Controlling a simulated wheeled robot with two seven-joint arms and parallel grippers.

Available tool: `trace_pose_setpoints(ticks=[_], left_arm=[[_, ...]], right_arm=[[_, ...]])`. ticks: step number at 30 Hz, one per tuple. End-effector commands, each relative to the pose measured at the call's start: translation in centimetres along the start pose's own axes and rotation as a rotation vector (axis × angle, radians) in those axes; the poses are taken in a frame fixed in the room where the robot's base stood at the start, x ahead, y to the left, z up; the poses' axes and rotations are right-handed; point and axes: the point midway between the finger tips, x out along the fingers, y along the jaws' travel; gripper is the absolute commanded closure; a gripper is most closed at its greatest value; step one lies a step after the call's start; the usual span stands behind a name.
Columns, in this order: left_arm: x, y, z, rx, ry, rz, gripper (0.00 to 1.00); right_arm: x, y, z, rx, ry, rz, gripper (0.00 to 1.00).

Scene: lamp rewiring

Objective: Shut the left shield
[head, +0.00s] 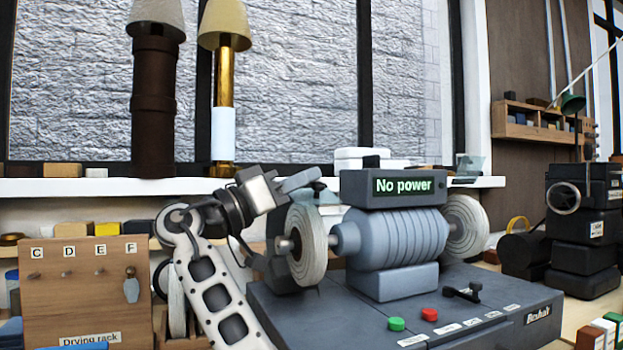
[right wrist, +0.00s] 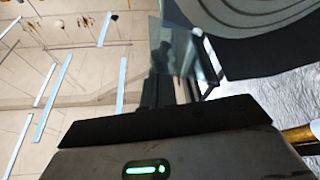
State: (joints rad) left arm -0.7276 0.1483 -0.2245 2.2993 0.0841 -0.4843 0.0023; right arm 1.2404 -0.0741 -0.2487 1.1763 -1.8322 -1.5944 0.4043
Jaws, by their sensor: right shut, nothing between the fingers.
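The grey bench grinder (head: 395,240) has a pale wheel at each end. My right gripper (head: 281,192) is beside the top of the left wheel (head: 306,245). It is shut with nothing between its fingers. A grey-blue flat piece at the fingertips, apparently the left shield (head: 300,180), sits tilted above that wheel. In the right wrist view a see-through pane (right wrist: 172,45) stands just past the dark fingers (right wrist: 168,92). I cannot tell whether they touch. The right shield (head: 468,165), a clear pane, stands raised above the right wheel (head: 466,228). My left gripper is not in view.
A "No power" display (head: 405,186) tops the grinder. Green (head: 397,324) and red (head: 429,314) buttons and a black lever (head: 462,292) are on its base. A drying rack (head: 85,300) stands left. Lamps (head: 224,90) stand on the sill behind. Black boxes (head: 585,230) are right.

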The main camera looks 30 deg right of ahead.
Motion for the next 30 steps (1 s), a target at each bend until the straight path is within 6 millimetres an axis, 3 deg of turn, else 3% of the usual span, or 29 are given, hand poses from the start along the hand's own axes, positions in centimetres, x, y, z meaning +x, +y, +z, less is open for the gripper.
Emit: trace_pose_setpoints(ticks=[17,25,30], left_arm=[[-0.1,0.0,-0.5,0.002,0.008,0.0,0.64],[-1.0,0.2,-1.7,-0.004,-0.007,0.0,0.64],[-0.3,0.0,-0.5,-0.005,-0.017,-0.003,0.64]], right_arm=[[0.1,0.1,-0.1,0.0,-0.001,0.001,1.0],[1.8,2.1,-3.8,0.001,-0.002,0.01,1.0],[-2.6,1.0,-3.4,-0.007,0.0,0.004,1.0]])
